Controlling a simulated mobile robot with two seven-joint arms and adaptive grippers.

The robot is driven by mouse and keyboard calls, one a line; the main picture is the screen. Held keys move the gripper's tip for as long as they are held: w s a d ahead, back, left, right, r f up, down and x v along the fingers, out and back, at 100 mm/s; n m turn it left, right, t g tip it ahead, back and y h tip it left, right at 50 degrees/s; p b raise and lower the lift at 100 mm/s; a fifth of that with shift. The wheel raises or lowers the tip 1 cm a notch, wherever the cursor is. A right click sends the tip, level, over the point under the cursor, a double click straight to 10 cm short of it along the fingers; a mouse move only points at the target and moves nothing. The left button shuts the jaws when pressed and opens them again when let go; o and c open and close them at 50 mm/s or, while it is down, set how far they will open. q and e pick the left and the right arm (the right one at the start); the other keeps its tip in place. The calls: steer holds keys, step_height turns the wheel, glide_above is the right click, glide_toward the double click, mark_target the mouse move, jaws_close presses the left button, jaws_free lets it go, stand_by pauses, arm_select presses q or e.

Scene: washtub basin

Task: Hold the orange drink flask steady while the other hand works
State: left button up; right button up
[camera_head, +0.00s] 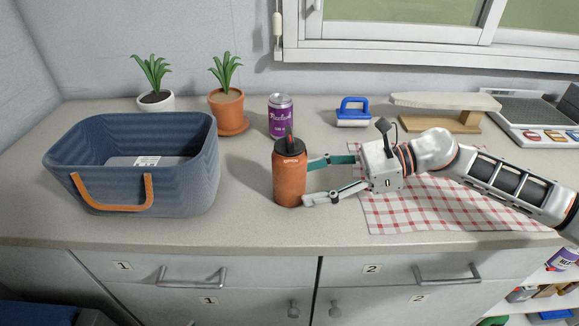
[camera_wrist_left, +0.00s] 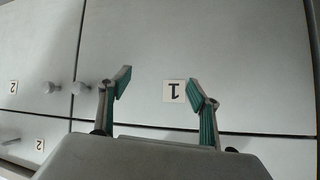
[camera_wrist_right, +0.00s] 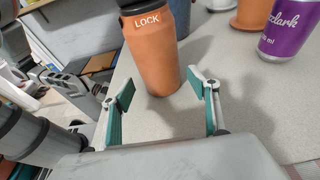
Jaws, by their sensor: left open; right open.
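The orange drink flask (camera_head: 290,182), with a black lid and red spout, stands upright on the counter right of the basin. It also shows in the right wrist view (camera_wrist_right: 153,62), with "LOCK" on its top band. My right gripper (camera_head: 309,181) comes in from the right, open, its fingertips at the flask's right side. In the right wrist view its fingers (camera_wrist_right: 162,82) are spread, with the flask's lower body just beyond and between the tips; whether they touch is unclear. My left gripper (camera_wrist_left: 160,78) is open and empty, facing the cabinet doors. It is out of the head view.
A blue basin (camera_head: 200,170) with an orange handle stands at left. A purple can (camera_head: 281,117) and a potted plant (camera_head: 228,110) are behind the flask. A checked cloth (camera_head: 430,205) lies under my right arm. A blue-handled brush (camera_head: 353,112) is at the back.

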mark_target(295, 185)
steer(key=shift+x, duration=2.1)
steer(key=c, duration=0.9)
steer(key=shift+o, duration=0.2)
